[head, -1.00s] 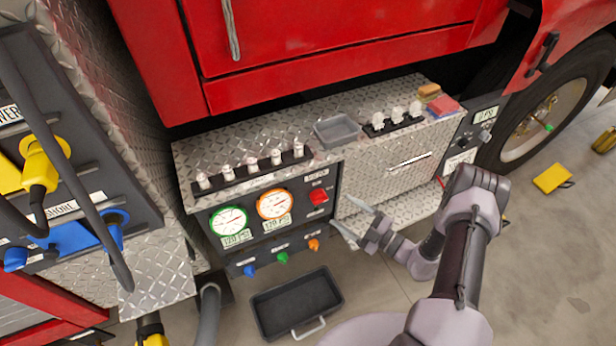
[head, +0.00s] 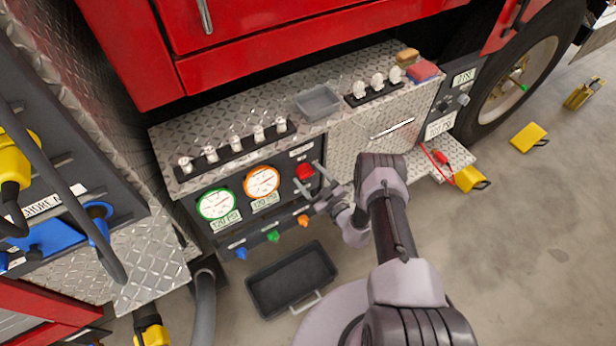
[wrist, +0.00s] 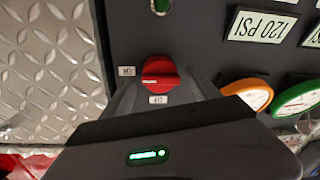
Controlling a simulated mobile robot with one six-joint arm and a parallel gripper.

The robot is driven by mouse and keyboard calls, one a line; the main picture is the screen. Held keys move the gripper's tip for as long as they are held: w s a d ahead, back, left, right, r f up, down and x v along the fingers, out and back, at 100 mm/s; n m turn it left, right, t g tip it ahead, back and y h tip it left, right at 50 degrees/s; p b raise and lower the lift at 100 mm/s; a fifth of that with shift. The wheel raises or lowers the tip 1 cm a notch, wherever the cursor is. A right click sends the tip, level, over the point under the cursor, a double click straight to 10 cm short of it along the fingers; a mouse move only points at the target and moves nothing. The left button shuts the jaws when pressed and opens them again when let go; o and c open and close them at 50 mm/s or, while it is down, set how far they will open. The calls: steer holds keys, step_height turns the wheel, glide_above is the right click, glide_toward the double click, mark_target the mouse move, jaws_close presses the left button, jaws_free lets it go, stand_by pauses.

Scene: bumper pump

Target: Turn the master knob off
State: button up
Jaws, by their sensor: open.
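The master knob is a red round knob (head: 304,172) on the upper right of the dark gauge panel (head: 282,212). In the wrist view the knob (wrist: 161,72) faces me near the middle, with a pale mark at its left side. Small white labels sit to its left and below it; their lettering is too small to read surely. My gripper (head: 306,176) is open, its two fingers pointing at the panel on either side of the knob in the head view. I cannot tell whether they touch it. The wrist view shows the dark gripper body below the knob.
A green gauge (head: 218,204) and an orange gauge (head: 262,181) are left of the knob. Blue, green and orange small knobs (head: 273,237) sit below. A row of white levers (head: 235,143) and a grey tray (head: 318,101) are on the ledge. A black bin (head: 291,279) stands on the floor.

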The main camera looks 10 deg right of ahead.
steer(key=shift+w+a, duration=0.2)
steer(key=shift+w, duration=0.25)
steer(key=c, duration=1.3)
